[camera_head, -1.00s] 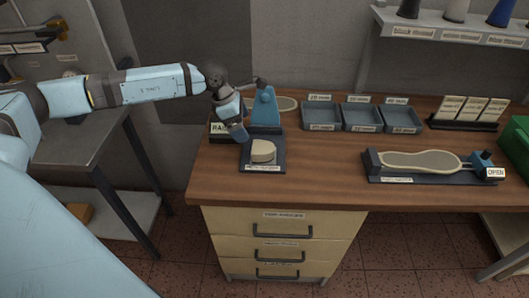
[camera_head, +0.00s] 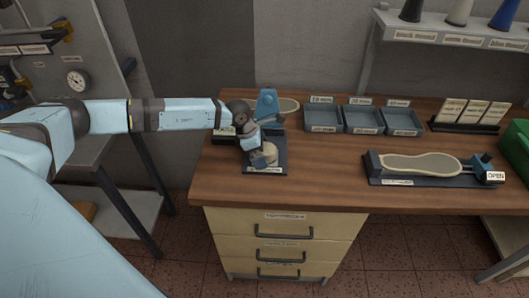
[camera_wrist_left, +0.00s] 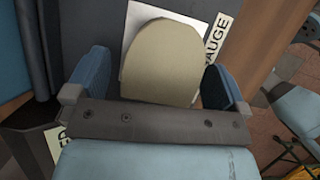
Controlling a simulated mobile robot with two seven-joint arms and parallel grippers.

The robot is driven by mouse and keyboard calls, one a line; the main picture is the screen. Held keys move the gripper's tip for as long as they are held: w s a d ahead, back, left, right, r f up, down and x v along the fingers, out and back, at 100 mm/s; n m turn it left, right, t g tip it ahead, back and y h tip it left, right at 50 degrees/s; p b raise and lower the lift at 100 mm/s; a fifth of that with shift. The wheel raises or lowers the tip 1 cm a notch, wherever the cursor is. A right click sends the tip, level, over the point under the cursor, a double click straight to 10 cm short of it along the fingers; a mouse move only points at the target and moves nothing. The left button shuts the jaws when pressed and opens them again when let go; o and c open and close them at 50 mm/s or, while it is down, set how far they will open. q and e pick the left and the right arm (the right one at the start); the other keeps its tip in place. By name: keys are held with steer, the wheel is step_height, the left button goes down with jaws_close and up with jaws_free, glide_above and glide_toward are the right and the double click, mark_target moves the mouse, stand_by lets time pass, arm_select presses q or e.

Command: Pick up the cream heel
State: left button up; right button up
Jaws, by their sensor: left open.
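The cream heel (camera_head: 268,153) sits on the dark base of the blue press-like gauge (camera_head: 281,164) at the left of the workbench. In the left wrist view the heel (camera_wrist_left: 163,62) shows as a rounded cream block between the two fingers. My left gripper (camera_head: 262,157) is over the heel and hides part of it in the head view. Its fingers (camera_wrist_left: 158,85) are open, one on each side of the heel; I cannot tell whether either touches it. My right gripper is not in view.
Three grey trays (camera_head: 343,119) stand behind and right of the gauge. A fixture with a cream sole (camera_head: 420,164) lies at the right, beside a green box (camera_head: 516,143). The bench front between gauge and fixture (camera_head: 325,180) is clear.

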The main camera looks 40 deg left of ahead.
arm_select(q)
steer(key=c, duration=1.1)
steer(key=shift+o, duration=0.2)
steer(key=shift+r, duration=0.1)
step_height(320, 180, up, 20)
steer(key=b, duration=0.1)
steer(key=shift+b, duration=0.3)
